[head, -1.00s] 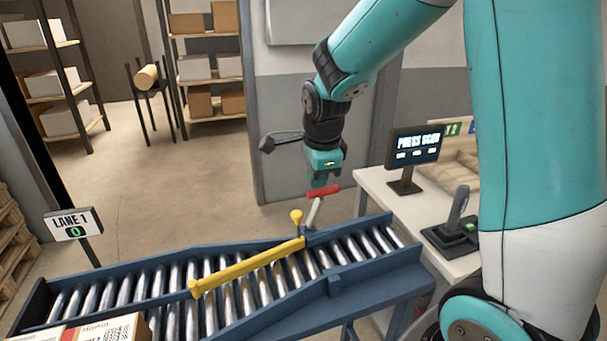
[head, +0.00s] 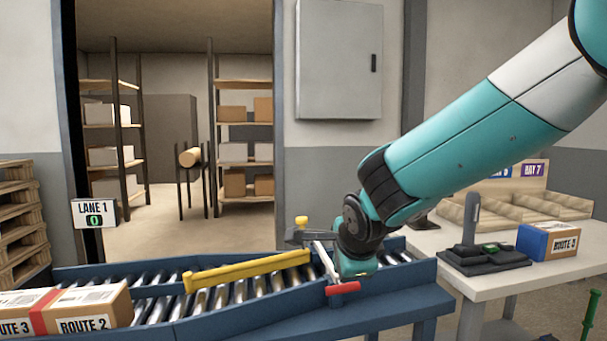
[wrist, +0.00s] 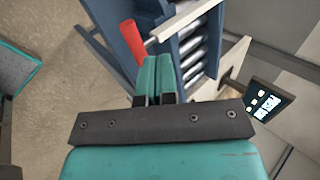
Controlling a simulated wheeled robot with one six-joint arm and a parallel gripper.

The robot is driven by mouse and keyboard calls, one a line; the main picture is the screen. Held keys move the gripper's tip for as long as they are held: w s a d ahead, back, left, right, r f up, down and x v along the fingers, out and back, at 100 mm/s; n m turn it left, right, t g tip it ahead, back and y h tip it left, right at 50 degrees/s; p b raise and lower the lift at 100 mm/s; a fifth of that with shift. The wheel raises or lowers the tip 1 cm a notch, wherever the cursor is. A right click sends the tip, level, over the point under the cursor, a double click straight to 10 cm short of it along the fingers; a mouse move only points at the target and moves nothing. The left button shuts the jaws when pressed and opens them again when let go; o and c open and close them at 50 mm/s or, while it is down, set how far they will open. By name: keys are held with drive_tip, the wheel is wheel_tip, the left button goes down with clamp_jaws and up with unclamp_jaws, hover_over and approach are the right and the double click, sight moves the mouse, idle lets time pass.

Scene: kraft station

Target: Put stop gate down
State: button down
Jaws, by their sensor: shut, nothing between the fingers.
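The blue conveyor (head: 390,305) runs across the front, with cartons (head: 95,305) at its left end. A LANE 1 sign (head: 94,214) stands behind it.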

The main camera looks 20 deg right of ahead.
sight(342, 291)
drive_tip(key=f+b, duration=0.2)
drive_tip(key=f, duration=0.1)
drive_tip(key=f+b, duration=0.1)
drive_tip(key=shift+s+a+f, duration=0.25)
drive_tip(key=shift+s+f, duration=0.05)
drive_tip(key=shift+s, duration=0.05)
drive_tip(key=shift+s+f, duration=0.1)
drive_tip(key=shift+f, duration=0.05)
drive_tip(key=shift+a, duration=0.15)
drive_tip(key=s+f+p+v, duration=0.1)
drive_tip(key=s+p+v, duration=0.1)
drive_tip(key=v, duration=1)
drive_tip(key=shift+p, duration=0.7)
drive_tip(key=shift+f, duration=0.15)
